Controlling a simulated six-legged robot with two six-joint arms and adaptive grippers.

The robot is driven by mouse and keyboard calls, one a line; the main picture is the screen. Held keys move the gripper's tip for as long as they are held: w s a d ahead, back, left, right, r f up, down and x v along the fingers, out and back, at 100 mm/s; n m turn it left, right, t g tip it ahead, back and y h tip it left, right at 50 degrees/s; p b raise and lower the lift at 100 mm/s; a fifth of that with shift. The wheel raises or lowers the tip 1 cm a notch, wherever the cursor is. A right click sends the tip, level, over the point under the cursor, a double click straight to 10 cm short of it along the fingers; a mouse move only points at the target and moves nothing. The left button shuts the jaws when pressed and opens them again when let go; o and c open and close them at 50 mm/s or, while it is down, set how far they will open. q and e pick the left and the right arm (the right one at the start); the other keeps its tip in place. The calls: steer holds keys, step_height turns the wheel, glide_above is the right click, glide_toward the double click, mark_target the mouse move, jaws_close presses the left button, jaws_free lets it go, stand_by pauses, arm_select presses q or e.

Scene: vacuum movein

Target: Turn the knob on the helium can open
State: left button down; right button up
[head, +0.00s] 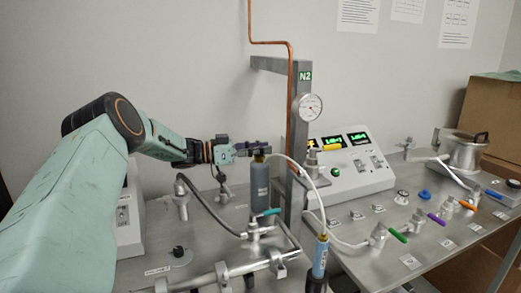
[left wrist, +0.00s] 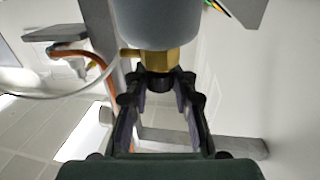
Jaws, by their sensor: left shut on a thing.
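A dark grey-blue can (head: 260,186) stands upright near the middle of the bench. A brass valve (left wrist: 157,60) sits on its top, with a black knob (left wrist: 158,82) on the end. My left gripper (head: 262,149) reaches in from the left at the top of this can. In the left wrist view, its two fingers (left wrist: 159,88) are around the black knob and shut on it. A second, lighter blue can (head: 320,258) stands closer, at the front. I cannot read either can's label. My right gripper is out of view.
A grey post (head: 297,130) marked N2 with a round gauge (head: 310,107) stands just right of the can. A white hose (head: 312,185) loops beside it. Metal pipes (head: 235,273) cross the front. A control box (head: 350,165) stands behind right.

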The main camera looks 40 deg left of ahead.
arm_select(q)
steer(key=shift+m+g+h+b, duration=0.3)
steer(key=shift+h, duration=0.1)
stand_by(1.3)
steer(key=c, duration=1.1)
jaws_free()
steer(key=shift+s, duration=0.1)
steer(key=shift+a, duration=0.1)
steer(key=v, duration=0.7)
steer(key=shift+s+a, duration=0.1)
steer(key=shift+s, duration=0.05)
